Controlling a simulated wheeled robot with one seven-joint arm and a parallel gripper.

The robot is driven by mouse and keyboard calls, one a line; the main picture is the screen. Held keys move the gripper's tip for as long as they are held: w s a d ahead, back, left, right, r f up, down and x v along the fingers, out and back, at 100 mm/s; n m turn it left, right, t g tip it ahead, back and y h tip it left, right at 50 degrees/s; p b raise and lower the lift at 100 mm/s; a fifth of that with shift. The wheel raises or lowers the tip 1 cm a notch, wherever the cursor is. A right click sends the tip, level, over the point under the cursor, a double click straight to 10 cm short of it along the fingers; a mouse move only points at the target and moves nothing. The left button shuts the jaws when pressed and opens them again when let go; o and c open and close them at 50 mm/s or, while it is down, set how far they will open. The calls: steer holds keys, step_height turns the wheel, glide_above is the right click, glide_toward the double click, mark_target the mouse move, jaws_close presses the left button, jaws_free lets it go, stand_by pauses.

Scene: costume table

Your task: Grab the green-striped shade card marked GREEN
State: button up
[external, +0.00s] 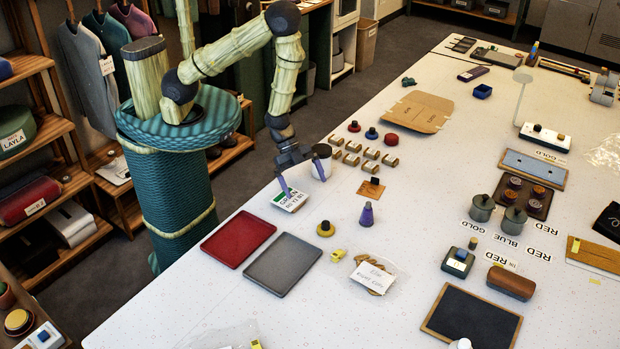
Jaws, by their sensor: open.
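The green-striped shade card (291,200) lies on the white table, near the edge closest to my base. It is white with a green band that reads GREEN, with smaller print below that I cannot make out fully. My gripper (303,184) is open, pointing down just above and behind the card. Its left finger reaches down over the card's upper left part. I cannot tell whether the left finger touches the card.
A red tray (238,240) and a grey tray (284,271) lie in front. A purple cone (366,215) and a yellow-based knob (325,228) stand to the right.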

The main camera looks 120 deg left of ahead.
steer(key=shift+s+d+f+t+h+p, duration=0.15)
steer(key=shift+s+t+h+p, duration=0.35)
steer(key=shift+p, duration=0.35)
steer(key=shift+s+d+t+h+p, duration=0.2)
steer(key=shift+s+t+h+p, duration=0.2)
steer(key=shift+s+t+p, duration=0.4)
steer(key=s+n+t+p, duration=0.1)
steer(key=s, duration=0.1)
steer(key=s+d+n+p, duration=0.1)
steer(key=s+p, duration=0.1)
steer(key=s, duration=0.1)
steer(key=s+n+t+y+p, duration=0.1)
steer(key=s, duration=0.1)
steer(key=shift+s+d+f+t+p, duration=0.2)
steer(key=shift+d+f+t+p, duration=0.05)
steer(key=shift+f+t+p, duration=0.1)
steer(key=shift+s+d+f+n+y, duration=0.1)
steer(key=shift+s+f+n+y, duration=0.15)
steer(key=shift+s, duration=0.2)
steer(key=shift+w+d+f, duration=0.1)
steer(key=shift+w+f, duration=0.2)
steer(key=shift+w, duration=0.3)
